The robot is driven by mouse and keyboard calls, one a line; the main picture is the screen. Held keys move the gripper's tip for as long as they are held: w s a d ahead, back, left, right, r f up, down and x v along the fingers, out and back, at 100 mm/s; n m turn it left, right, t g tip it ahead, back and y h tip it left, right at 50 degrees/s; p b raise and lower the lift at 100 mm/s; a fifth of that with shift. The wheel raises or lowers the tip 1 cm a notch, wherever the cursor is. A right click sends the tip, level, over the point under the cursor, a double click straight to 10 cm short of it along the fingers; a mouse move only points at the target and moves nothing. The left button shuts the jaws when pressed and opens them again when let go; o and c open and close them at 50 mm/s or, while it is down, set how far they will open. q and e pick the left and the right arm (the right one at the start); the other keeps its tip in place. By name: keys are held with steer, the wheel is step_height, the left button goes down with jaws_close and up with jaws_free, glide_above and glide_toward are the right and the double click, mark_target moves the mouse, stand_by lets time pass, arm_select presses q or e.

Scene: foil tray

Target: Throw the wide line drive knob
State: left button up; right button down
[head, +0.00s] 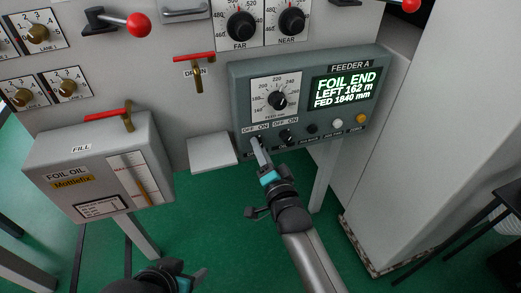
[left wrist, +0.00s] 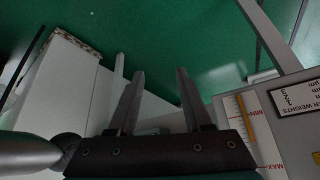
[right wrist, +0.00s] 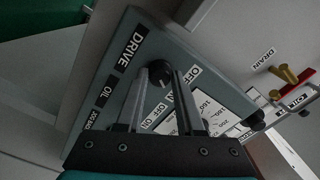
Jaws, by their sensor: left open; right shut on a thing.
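The grey Feeder A panel (head: 240,85) hangs at centre right in the head view, with two OFF/ON knobs along its lower edge. My right gripper (head: 257,145) is at the left one. In the right wrist view the black drive knob (right wrist: 158,73) sits between the fingers of my right gripper (right wrist: 163,80), beside the DRIVE label (right wrist: 125,45); the gripper is shut on it. The knob's exact turn is hidden by the fingers. My left gripper (head: 188,278) is low in the head view, open and empty; its spread fingers (left wrist: 156,80) show in the left wrist view.
The oil knob (head: 287,136) is close right of my right gripper. A display (head: 346,88) reads FOIL END. A foil oil box (head: 60,150) with a red-handled valve (head: 110,114) stands left. A red drain handle (head: 195,58) is above. The green floor (head: 210,220) is open below.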

arm_select(q)
step_height(320, 180, down, 9)
steer(key=s+a+g+p, duration=0.1)
steer(key=s+g+p, duration=0.1)
steer(key=p, duration=0.3)
steer(key=shift+s+a+g+y, duration=0.2)
steer(key=shift+g+y, duration=0.1)
arm_select(e)
steer(key=shift+n, duration=5.9)
arm_select(q)
steer(key=shift+f, duration=0.1)
arm_select(e)
steer(key=c, duration=0.5)
jaws_free()
steer(key=shift+s, duration=0.15)
